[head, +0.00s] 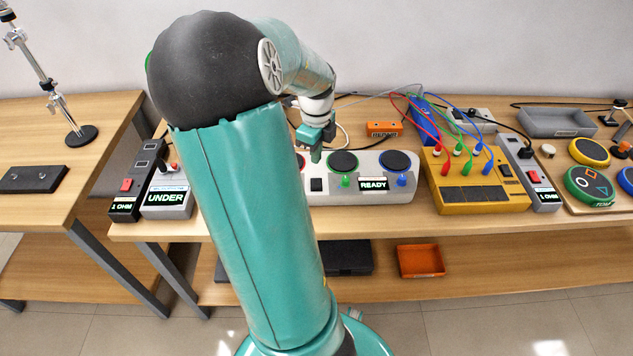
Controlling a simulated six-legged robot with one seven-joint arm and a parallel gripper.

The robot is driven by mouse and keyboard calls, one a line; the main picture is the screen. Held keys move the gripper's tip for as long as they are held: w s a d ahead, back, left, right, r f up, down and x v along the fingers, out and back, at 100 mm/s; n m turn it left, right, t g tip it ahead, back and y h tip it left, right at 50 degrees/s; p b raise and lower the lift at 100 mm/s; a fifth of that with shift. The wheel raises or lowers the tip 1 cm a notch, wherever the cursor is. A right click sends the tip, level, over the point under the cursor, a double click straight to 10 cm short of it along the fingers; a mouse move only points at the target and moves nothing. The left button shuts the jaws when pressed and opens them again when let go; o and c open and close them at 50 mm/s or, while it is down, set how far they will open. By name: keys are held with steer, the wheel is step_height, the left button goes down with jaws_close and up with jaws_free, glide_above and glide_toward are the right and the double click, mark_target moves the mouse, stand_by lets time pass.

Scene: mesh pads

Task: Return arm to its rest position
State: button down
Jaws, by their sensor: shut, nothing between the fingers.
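My teal arm rises through the middle of the head view, bends at a large dark joint at the top, and reaches forward and down to the right. My gripper (316,153) is small in the view, fingers pointing down, shut and empty. It hangs above or just in front of the grey box with round pads (345,190), near the dark pad with the green knob. The box's display reads READY. My arm hides the left part of this box.
On the bench stand a grey UNDER box (167,199), a yellow box with coloured cables (470,192), power strips (538,185) and a grey tray (555,122). An orange tray (420,261) lies on the lower shelf. A second table (60,150) stands left, past a gap.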

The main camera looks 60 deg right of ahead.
stand_by(0.5)
steer(key=w+a+r+n+t, duration=0.1)
steer(key=w+a+r+n, duration=0.25)
steer(key=a+n, duration=0.3)
steer(key=w+a+r+n+t, duration=0.1)
steer(key=w+a+r+n, duration=0.1)
steer(key=w+a+n, duration=0.4)
steer(key=w+a+r+n+t, duration=0.15)
steer(key=a+n, duration=0.25)
steer(key=a, duration=0.4)
steer(key=s+a+r+n+t, duration=0.1)
steer(key=s+a+r+n, duration=0.1)
steer(key=a+n, duration=0.8)
steer(key=s+a+r+n+t, duration=0.1)
steer(key=a+r+n, duration=0.4)
steer(key=a+n, duration=0.5)
steer(key=shift+s+a+r, duration=0.25)
steer(key=shift+s+a, duration=0.25)
steer(key=shift+a, duration=0.55)
